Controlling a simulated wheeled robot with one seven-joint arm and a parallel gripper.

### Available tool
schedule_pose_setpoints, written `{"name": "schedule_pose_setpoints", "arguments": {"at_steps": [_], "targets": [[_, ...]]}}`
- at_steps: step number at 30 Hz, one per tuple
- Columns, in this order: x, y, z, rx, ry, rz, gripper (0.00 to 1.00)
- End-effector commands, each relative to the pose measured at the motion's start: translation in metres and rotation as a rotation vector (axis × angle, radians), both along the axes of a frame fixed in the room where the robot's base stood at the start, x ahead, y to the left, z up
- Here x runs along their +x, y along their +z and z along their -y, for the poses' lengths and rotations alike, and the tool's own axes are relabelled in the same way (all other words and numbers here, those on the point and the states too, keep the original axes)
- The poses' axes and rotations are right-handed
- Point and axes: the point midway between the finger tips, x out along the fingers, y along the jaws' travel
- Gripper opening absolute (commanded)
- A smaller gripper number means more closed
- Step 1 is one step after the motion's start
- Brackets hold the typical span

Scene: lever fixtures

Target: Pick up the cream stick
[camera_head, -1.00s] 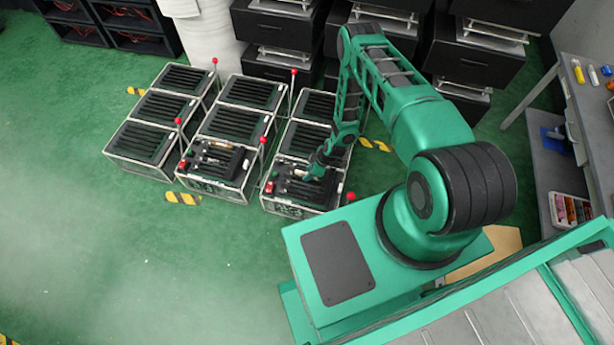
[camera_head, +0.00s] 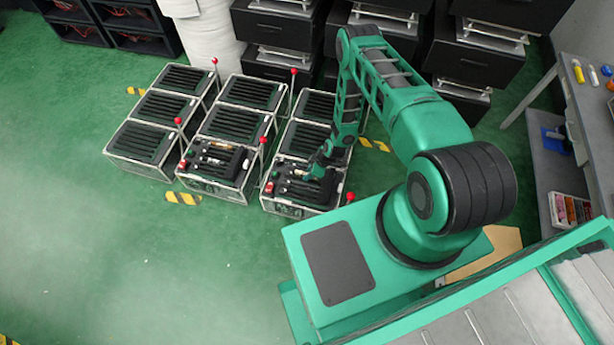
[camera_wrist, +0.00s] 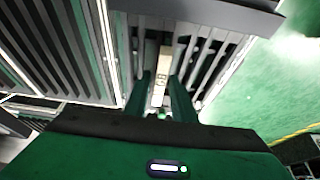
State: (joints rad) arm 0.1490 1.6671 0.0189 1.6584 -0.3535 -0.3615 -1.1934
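The cream stick (camera_wrist: 160,78) shows in the wrist view, a pale narrow bar standing out among grey slats at the fixture's edge. My gripper (camera_wrist: 162,90) has one green finger on each side of it, very close to its sides. Whether the fingers press on the stick or stand slightly apart from it I cannot tell. In the head view my gripper (camera_head: 311,173) is low over the front box of the right-hand row of fixtures (camera_head: 292,208). The stick is too small to make out there.
Beside it stand two more rows of slatted boxes (camera_head: 140,171). Levers with red knobs (camera_head: 350,197) rise close to my gripper. Black drawer units (camera_head: 278,30) stand behind, and a grey bench (camera_head: 583,105) is at the right. The green floor at the left is clear.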

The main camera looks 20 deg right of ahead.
Motion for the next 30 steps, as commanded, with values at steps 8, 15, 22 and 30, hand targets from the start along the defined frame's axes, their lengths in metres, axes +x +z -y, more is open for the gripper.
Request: {"name": "schedule_pose_setpoints", "arguments": {"at_steps": [8,15,22,30], "targets": [[0.000,0.000,0.000,0.000,0.000,0.000,0.00],[0.001,0.003,0.000,0.000,0.000,0.001,0.00],[0.001,0.024,0.000,0.000,0.001,0.002,0.00],[-0.014,0.066,-0.032,0.002,0.005,-0.001,0.00]]}}
